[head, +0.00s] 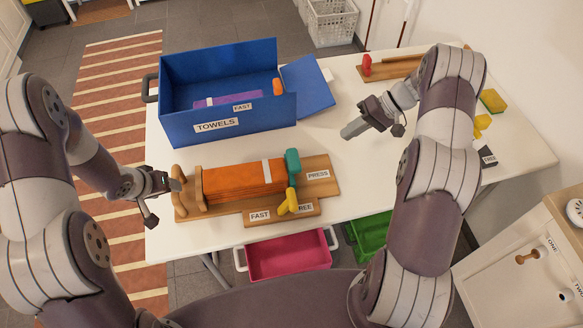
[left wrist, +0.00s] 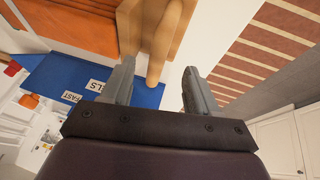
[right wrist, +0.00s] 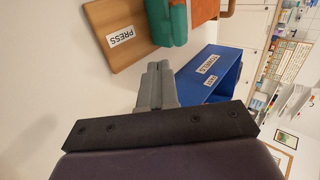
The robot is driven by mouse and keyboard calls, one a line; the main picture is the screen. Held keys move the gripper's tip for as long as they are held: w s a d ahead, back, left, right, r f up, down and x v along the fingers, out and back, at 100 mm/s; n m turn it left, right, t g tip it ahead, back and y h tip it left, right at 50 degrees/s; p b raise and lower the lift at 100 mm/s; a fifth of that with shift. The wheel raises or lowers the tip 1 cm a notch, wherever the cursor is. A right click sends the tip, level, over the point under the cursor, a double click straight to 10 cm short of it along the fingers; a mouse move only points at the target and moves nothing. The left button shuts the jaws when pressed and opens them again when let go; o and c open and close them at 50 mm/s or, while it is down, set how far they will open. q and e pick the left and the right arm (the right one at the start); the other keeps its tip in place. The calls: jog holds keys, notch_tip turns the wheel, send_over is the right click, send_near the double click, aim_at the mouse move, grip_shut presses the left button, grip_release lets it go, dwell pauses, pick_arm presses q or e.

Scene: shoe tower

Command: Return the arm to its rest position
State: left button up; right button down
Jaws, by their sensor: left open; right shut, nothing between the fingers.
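My right gripper (head: 355,130) is shut and empty above the white table, to the right of the blue box and beyond the press board. In the right wrist view its fingers (right wrist: 160,85) are together with nothing between them. My left gripper (head: 176,185) is at the left end of the wooden press. In the left wrist view its fingers (left wrist: 158,88) are apart, near the press's wooden end piece (left wrist: 155,45); I cannot tell whether they touch it. An orange stack (head: 243,181) lies in the press, with a teal clamp (head: 292,161) at its right end.
The blue towels box (head: 215,125) stands behind the press with its blue flap (head: 308,86) beside it. A pink bin (head: 288,258) and green bin (head: 370,234) are at the table's front. Yellow pieces (head: 492,100) lie at the right. The table's middle right (head: 365,165) is clear.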

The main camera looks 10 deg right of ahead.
jog(key=w+d+f+n+t+h, duration=0.1)
jog(key=w+d+n+t+h, duration=0.1)
jog(key=w+d+t+h, duration=0.45)
pick_arm(q)
jog(key=s+a+r+m+g+y, duration=0.1)
jog(key=s+a+r+y, duration=0.1)
jog(key=s, duration=0.2)
jog(key=s+a+r+g+y, duration=0.1)
jog(key=s+a+r+g, duration=0.1)
jog(key=s+a+r, duration=0.15)
pick_arm(e)
jog(key=s+a+r+m+g+h, duration=0.1)
jog(key=s+a+r+g+h, duration=0.3)
jog(key=s, duration=0.6)
jog(key=s+a+r+g, duration=0.2)
jog(key=s+a, duration=0.3)
jog(key=s, duration=0.5)
pick_arm(q)
jog(key=s+d+r, duration=0.7)
jog(key=s+r, duration=0.1)
jog(key=r, duration=0.1)
jog(key=shift+s+d+n+h, duration=0.25)
jog(key=shift+s+n+h, duration=0.05)
jog(key=shift+s+n, duration=0.1)
pick_arm(e)
jog(key=s+a+r+y, duration=0.1)
jog(key=s+a+r, duration=0.4)
jog(key=a, duration=0.3)
jog(key=shift+s+a, duration=0.35)
jog(key=shift+s, duration=0.05)
